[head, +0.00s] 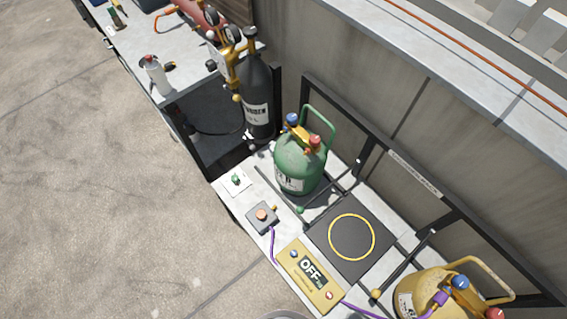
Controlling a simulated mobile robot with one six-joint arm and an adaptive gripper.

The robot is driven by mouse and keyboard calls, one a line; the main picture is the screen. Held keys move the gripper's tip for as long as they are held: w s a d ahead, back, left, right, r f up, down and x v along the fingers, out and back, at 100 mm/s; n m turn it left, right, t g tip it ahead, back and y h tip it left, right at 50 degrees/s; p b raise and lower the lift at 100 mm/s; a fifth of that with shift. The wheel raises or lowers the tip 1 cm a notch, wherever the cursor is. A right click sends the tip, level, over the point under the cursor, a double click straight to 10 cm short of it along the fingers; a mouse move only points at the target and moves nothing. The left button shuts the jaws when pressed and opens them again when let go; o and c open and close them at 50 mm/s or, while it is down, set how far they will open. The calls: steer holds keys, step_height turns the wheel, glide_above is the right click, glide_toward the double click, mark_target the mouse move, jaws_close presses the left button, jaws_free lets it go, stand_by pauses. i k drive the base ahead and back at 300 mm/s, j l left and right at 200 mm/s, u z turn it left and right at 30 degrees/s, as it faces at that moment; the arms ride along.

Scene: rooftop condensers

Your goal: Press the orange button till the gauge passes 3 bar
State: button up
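The orange button (261,215) sits on top of a small grey box (254,224) on the light bench, left of the yellow panel. Round gauges (233,33) stand on the brass fittings above a dark cylinder (257,105). Their faces are too small and turned to read, and I cannot tell which one the task means. The yellow panel (296,283) has a dark display reading "OFF". My gripper is not in view. Nothing is seen touching the button.
A green cylinder (296,172) stands behind the button. A black plate with a yellow ring (328,232) lies to its right, and a yellow cylinder (420,285) stands at lower right. The concrete floor (100,220) at left is clear.

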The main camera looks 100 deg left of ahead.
mark_target(260, 214)
steer(key=u, duration=3.55)
